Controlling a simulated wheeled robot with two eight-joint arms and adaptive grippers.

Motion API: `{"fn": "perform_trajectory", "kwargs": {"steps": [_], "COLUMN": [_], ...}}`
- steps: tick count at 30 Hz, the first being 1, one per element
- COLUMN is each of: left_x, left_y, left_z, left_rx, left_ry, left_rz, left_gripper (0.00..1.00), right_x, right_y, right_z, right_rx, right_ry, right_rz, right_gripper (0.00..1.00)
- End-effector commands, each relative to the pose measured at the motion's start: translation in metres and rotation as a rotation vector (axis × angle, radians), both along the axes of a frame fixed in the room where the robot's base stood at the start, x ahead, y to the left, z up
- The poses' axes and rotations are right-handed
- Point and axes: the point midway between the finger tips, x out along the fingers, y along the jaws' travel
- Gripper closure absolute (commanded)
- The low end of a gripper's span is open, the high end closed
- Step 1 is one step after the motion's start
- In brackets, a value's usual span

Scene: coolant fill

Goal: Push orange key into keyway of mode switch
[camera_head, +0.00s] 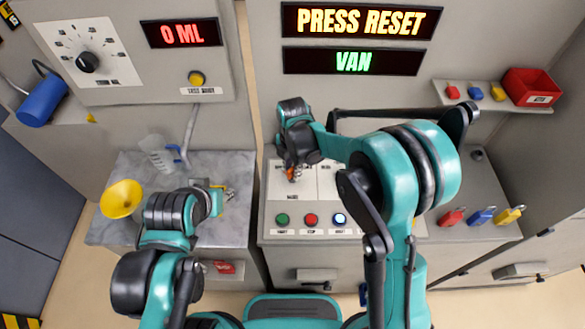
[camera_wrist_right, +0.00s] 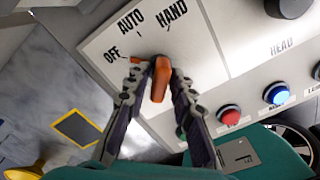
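The orange key (camera_wrist_right: 160,80) is between the fingers of my right gripper (camera_wrist_right: 161,74), which appear shut on it. In the head view the key (camera_head: 293,173) is a small orange spot at the fingertips of my right gripper (camera_head: 292,170). The mode switch panel (camera_wrist_right: 95,45) is white and reads OFF, AUTO and HAND. The key is in front of the spot below those labels. The keyway is hidden behind key and fingertips, so I cannot tell whether the key is in it. My left gripper (camera_head: 225,193) is low over the grey left counter; its fingers are unclear.
Green, red and blue buttons (camera_head: 311,219) line the panel's front edge. A yellow funnel (camera_head: 121,199) and a clear jug (camera_head: 157,153) stand on the left counter. Red, blue and yellow padlocks (camera_head: 481,215) lie at right. A red bin (camera_head: 532,87) sits on the shelf.

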Motion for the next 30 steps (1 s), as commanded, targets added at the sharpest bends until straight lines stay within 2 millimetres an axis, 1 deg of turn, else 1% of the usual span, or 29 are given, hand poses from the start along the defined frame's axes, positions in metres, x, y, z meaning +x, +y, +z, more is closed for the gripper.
{"fn": "perform_trajectory", "kwargs": {"steps": [1,2,5,6,7,8,22,23,24,25,26,30], "left_x": [0.0000,0.0000,0.0000,0.0000,0.0000,0.0000,0.0000,0.0000,0.0000,0.0000,0.0000,0.0000], "left_y": [0.0000,0.0000,0.0000,0.0000,0.0000,0.0000,0.0000,0.0000,0.0000,0.0000,0.0000,0.0000], "left_z": [0.0000,0.0000,0.0000,0.0000,0.0000,0.0000,-0.0006,-0.0006,-0.0006,-0.0006,-0.0006,-0.0006], "left_rx": [0.000,0.000,0.000,0.000,0.000,0.000,0.000,0.000,0.000,0.000,0.000,0.000], "left_ry": [0.000,0.000,0.000,0.000,0.000,0.000,0.000,0.000,0.000,0.000,0.000,0.000], "left_rz": [0.000,0.000,0.000,0.000,0.000,0.000,0.000,0.000,0.000,0.000,0.000,0.000], "left_gripper": [0.63,0.63,0.63,0.63,0.63,0.63,0.63,0.63,0.63,0.63,0.63,0.63], "right_x": [0.0000,0.0000,0.0000,0.0000,0.0000,0.0000,-0.0001,-0.0001,-0.0001,-0.0001,-0.0001,-0.0001], "right_y": [0.0000,0.0000,0.0000,0.0000,0.0000,0.0000,0.0000,0.0000,0.0000,0.0000,0.0000,0.0001], "right_z": [0.0001,0.0001,0.0001,0.0001,0.0001,0.0001,-0.0005,-0.0005,-0.0006,-0.0006,-0.0006,-0.0005], "right_rx": [0.000,0.000,0.000,0.000,0.000,0.000,0.000,0.000,0.000,0.000,0.000,0.000], "right_ry": [0.000,0.000,0.000,0.000,0.000,0.000,0.000,0.000,0.000,0.000,0.000,0.000], "right_rz": [0.000,0.000,0.000,0.000,0.000,0.000,0.000,0.000,0.000,0.000,0.000,0.000], "right_gripper": [0.96,1.00,1.00,0.90,0.98,1.00,1.00,0.84,0.74,0.66,0.63,0.63]}}
